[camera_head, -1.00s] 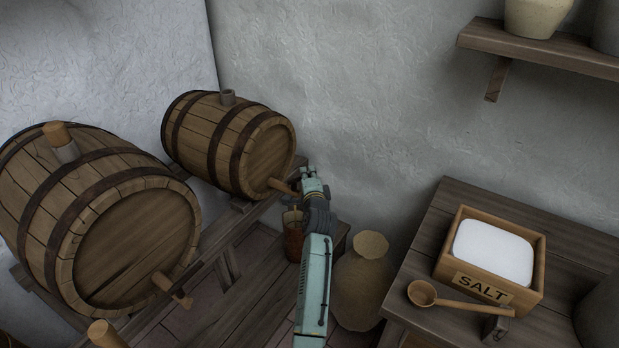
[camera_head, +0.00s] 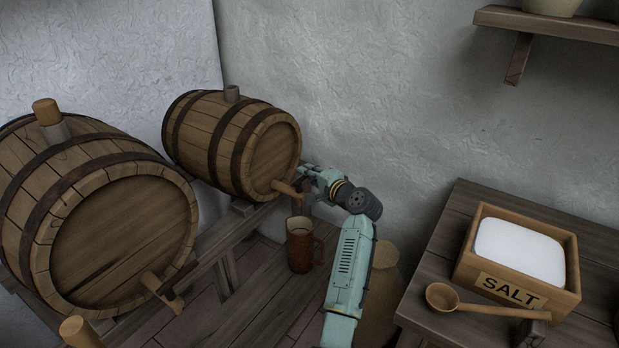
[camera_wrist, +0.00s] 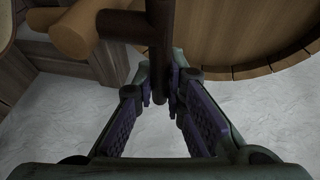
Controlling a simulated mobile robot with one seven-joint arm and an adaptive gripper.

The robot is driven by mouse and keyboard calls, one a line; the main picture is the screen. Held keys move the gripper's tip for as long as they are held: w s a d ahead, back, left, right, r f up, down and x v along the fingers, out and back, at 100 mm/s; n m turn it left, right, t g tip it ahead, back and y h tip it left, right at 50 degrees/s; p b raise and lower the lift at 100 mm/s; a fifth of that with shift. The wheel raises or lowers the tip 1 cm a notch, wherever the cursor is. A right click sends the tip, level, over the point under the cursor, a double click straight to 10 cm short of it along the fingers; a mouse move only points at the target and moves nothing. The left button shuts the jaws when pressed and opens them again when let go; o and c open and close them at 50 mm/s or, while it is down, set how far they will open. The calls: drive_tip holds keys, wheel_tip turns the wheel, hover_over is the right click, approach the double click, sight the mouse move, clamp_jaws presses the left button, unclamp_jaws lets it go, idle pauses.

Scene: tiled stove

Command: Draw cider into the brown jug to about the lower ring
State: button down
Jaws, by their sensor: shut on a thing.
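The brown jug (camera_head: 298,252) stands upright on a low bench, below the wooden tap (camera_head: 286,189) of the smaller barrel (camera_head: 270,158). Its open mouth faces up and its handle points right. I cannot make out its rings or the level inside, nor whether cider is running. My gripper (camera_head: 306,184) is at that tap, partly hidden by my own arm. In the wrist view my gripper (camera_wrist: 163,90) is shut on the dark tap handle (camera_wrist: 160,45), whose end sits between the fingers. The pale wooden spout (camera_wrist: 76,30) shows at upper left.
A larger barrel (camera_head: 122,240) with its own tap (camera_head: 160,287) lies at left. A pale vessel (camera_head: 383,290) stands behind my arm. At right, a table (camera_head: 447,235) holds a salt box (camera_head: 520,285) and a wooden ladle (camera_head: 480,307). A shelf (camera_head: 550,24) is above.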

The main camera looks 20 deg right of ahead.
idle(0.3)
drive_tip(key=c, duration=1.6)
unclamp_jaws()
drive_tip(key=shift+c, duration=0.2)
drive_tip(key=v, duration=1.2)
